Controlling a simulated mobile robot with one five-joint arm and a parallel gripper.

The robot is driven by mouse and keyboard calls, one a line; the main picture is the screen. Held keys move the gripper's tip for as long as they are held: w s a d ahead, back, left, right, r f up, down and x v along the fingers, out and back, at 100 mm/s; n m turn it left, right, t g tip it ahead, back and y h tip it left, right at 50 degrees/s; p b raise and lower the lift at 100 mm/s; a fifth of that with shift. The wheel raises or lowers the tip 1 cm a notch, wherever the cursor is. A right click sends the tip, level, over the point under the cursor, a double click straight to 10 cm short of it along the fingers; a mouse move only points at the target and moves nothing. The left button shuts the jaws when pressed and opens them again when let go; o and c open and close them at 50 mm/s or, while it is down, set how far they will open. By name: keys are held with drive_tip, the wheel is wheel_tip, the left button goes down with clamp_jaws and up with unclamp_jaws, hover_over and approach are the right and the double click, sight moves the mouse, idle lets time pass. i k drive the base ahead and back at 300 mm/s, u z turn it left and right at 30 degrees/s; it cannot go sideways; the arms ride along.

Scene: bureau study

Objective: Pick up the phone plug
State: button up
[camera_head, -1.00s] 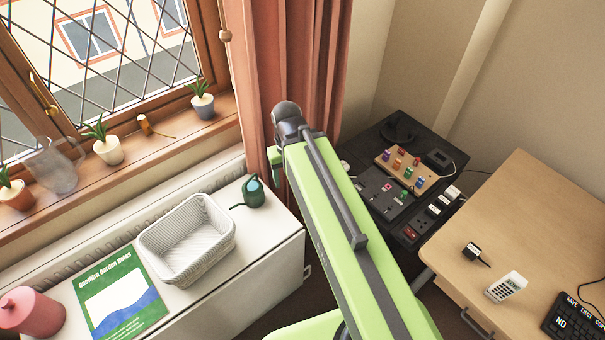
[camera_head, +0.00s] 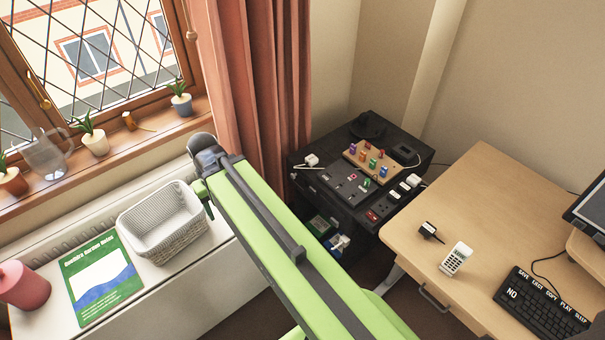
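A white plug (camera_head: 311,160) sits at the left end of the dark cabinet's top. I cannot tell for sure which one is the phone plug; the black one is nearest the phone. My green arm crosses the middle of the view, and its dark rounded joint is up at the left by the windowsill.
The dark cabinet (camera_head: 340,205) carries a board with coloured pegs (camera_head: 370,163) and sockets with white plugs. A keyboard (camera_head: 540,306) and a monitor edge are on the desk's right. A white basket (camera_head: 160,222) and green book (camera_head: 100,279) lie on the left ledge.

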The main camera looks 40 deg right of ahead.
sight(311, 160)
drive_tip(key=u, duration=0.2)
drive_tip(key=k, duration=0.3)
drive_tip(key=z, duration=1.2)
drive_tip(key=i, duration=1.05)
drive_tip(key=u, duration=0.1)
drive_tip(key=k, duration=0.5)
drive_tip(key=u, duration=2.05)
drive_tip(key=i, duration=0.3)
drive_tip(key=z, duration=0.45)
